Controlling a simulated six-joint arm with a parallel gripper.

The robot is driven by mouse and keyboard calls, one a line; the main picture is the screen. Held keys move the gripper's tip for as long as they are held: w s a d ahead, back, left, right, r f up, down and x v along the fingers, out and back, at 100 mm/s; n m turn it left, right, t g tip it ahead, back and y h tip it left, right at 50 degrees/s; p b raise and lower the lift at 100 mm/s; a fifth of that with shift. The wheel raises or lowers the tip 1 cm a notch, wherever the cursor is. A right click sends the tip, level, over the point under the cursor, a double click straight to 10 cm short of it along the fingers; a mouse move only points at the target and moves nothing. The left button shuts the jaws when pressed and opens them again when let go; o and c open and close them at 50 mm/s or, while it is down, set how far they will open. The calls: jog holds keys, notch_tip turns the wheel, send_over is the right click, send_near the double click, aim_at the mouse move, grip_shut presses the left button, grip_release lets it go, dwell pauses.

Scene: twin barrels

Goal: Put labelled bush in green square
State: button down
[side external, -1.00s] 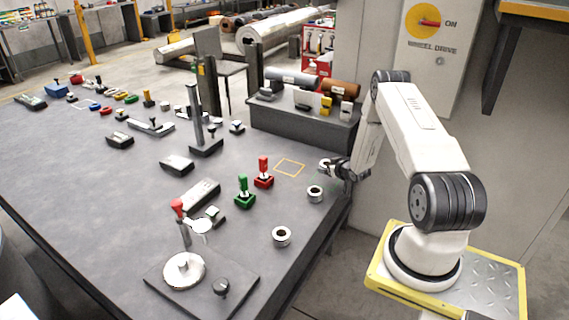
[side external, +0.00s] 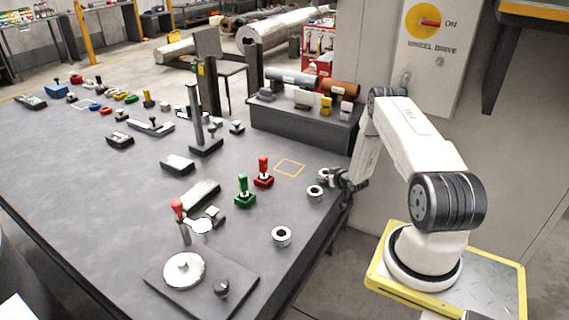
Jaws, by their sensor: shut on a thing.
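Three silver ring-shaped bushes are at the right edge of the grey table: a near bush (side external: 282,236), a middle bush (side external: 315,193) and a far bush (side external: 322,174). No label can be read on any of them at this size. My gripper (side external: 330,178) is shut on the far bush, close behind the middle one. The fingers partly hide the far bush, and I cannot tell whether it touches the table. I see no clearly green square.
A red-handled block (side external: 263,173) and a green-handled block (side external: 244,192) stand left of the bushes. A dark raised bench (side external: 300,122) with cylinders stands behind the square. A plate with a silver disc (side external: 184,269) lies at the front. Table between square and bushes is clear.

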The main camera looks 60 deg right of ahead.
jog(key=shift+f, duration=0.1)
grip_release()
jog(key=shift+v, duration=3.75)
jog(key=shift+w, duration=0.1)
